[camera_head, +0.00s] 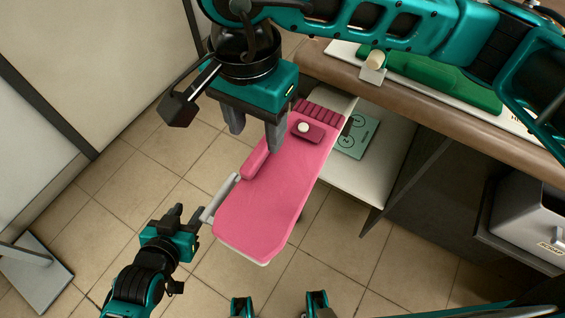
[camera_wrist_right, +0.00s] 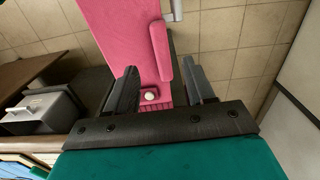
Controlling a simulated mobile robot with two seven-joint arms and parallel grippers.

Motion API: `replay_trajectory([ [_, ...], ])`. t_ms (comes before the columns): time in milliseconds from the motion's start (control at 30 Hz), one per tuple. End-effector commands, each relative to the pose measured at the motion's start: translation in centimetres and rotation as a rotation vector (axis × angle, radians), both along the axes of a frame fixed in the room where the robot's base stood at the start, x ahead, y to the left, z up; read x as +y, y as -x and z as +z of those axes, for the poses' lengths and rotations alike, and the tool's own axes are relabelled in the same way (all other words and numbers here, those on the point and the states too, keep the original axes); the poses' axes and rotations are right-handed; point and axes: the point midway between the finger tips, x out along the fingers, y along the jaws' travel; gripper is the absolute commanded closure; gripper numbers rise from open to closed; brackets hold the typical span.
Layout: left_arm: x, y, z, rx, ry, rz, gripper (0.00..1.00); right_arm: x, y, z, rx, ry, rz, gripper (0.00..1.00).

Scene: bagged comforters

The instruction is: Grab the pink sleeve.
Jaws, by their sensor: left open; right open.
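The pink sleeve (camera_head: 255,158) is a narrow padded piece along the left edge of a long pink padded board (camera_head: 265,205). It also shows in the right wrist view (camera_wrist_right: 161,50), above and between the fingers. My right gripper (camera_head: 256,138) is open, with its fingers pointing down over the far part of the board near the sleeve. In its wrist view, nothing is gripped between the fingers (camera_wrist_right: 161,88). My left gripper (camera_head: 190,219) is open beside the board's near left side, close to a light grey bar (camera_head: 220,198); whether it touches the bar is unclear.
A pink block with a white knob (camera_head: 303,127) lies on the board's far end. A brown-edged counter (camera_head: 440,130) bears a green padded item (camera_head: 440,80). A teal scale-like panel (camera_head: 357,137) lies on a white shelf below. A grey bin (camera_head: 530,215) stands right.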

Motion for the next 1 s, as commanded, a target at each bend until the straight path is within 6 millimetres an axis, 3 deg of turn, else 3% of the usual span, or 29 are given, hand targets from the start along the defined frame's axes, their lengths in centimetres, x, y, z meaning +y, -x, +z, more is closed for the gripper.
replay_trajectory([
  [400, 0.0, -0.4, 0.8, -0.009, 0.001, 0.000, 0.57, 0.2, -0.1, -5.0, 0.001, 0.000, -0.001, 0.47],
  [700, 0.0, -0.8, 1.0, -0.017, 0.001, 0.000, 0.57, 0.2, -0.2, -5.4, -0.001, -0.001, 0.000, 0.48],
  [1000, 0.0, -0.6, 1.0, -0.015, 0.000, 0.000, 0.57, 0.2, -0.2, -5.4, -0.001, -0.001, 0.000, 0.77],
])
